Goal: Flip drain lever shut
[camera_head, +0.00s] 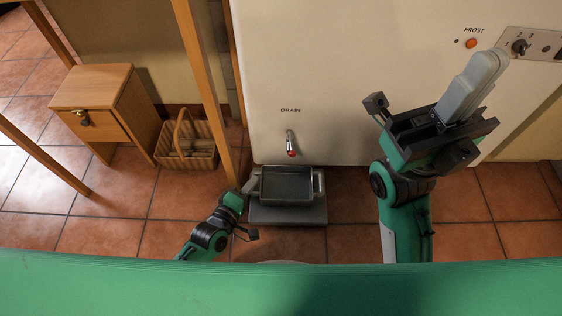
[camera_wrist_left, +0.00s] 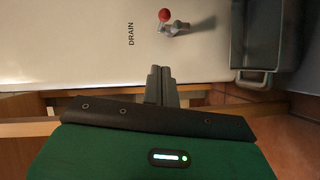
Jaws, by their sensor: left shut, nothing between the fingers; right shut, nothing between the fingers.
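The drain lever (camera_head: 290,143) is a small metal lever with a red tip, below the DRAIN label on the white freezer front (camera_head: 340,80). In the head view its red end points down toward the floor. In the left wrist view the lever (camera_wrist_left: 175,24) is at the top, beyond my fingertips. My left gripper (camera_head: 251,184) is low, left of and below the lever, next to the grey tray's left end. Its fingers (camera_wrist_left: 161,72) are shut, empty and apart from the lever. My right gripper (camera_head: 488,64) is shut and empty, raised before the freezer's right side.
The grey tray (camera_head: 318,184) sits on a dark base (camera_head: 288,215) below the lever; it also shows in the left wrist view (camera_wrist_left: 237,45). A wooden post (camera_head: 205,75), wicker basket (camera_head: 203,155) and small cabinet (camera_head: 125,100) stand left. The FROST light (camera_head: 471,43) and knob (camera_head: 519,47) are upper right.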

